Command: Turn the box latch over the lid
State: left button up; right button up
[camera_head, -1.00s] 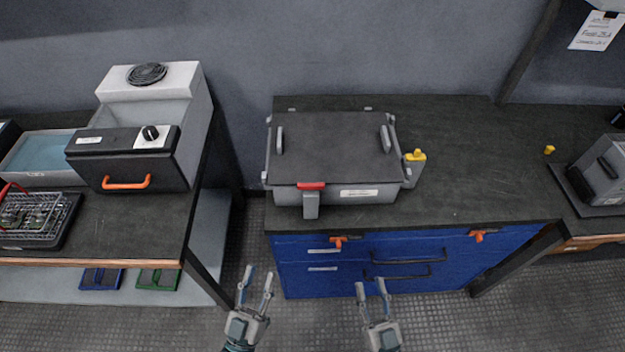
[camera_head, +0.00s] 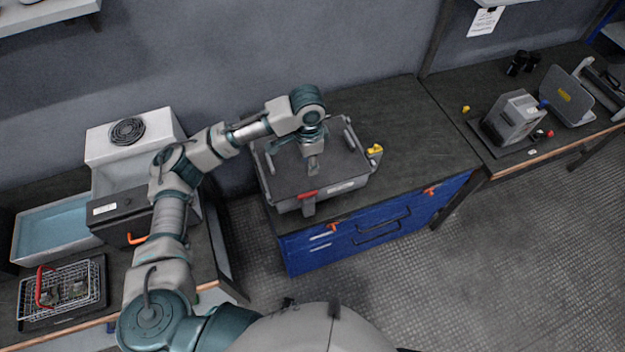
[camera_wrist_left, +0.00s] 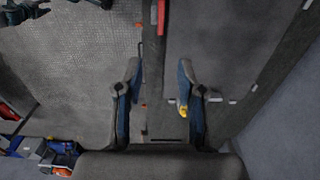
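The grey box (camera_head: 347,188) stands on the dark bench with its dark lid (camera_head: 285,182) down on it. The red-topped latch (camera_head: 308,196) is at the front edge of the box, with its grey part hanging down the front wall. In the left wrist view the red latch piece (camera_wrist_left: 161,17) shows at the top, beside the grey lid (camera_wrist_left: 225,45). My left gripper (camera_head: 313,168) is above the lid, behind the latch. In the left wrist view its fingers (camera_wrist_left: 158,95) are apart with nothing held between them. My right gripper is out of view.
A yellow-topped holder (camera_head: 375,151) stands at the box's right side. The blue drawer cabinet (camera_head: 375,225) is below the bench. A white unit (camera_head: 133,132) and a wire basket (camera_head: 62,288) are on the left table. The bench right of the box is clear.

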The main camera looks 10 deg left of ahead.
aim_at(307, 193)
pick_arm(q)
jog(key=f, duration=1.1)
jog(key=a+f+b, duration=0.1)
jog(key=f, duration=0.4)
jog(key=shift+s+f, duration=0.1)
jog(key=shift+f, duration=0.1)
jog(key=shift+d+f, duration=0.3)
jog(key=shift+d, duration=0.15)
jog(key=shift+a, duration=0.35)
grip_shut()
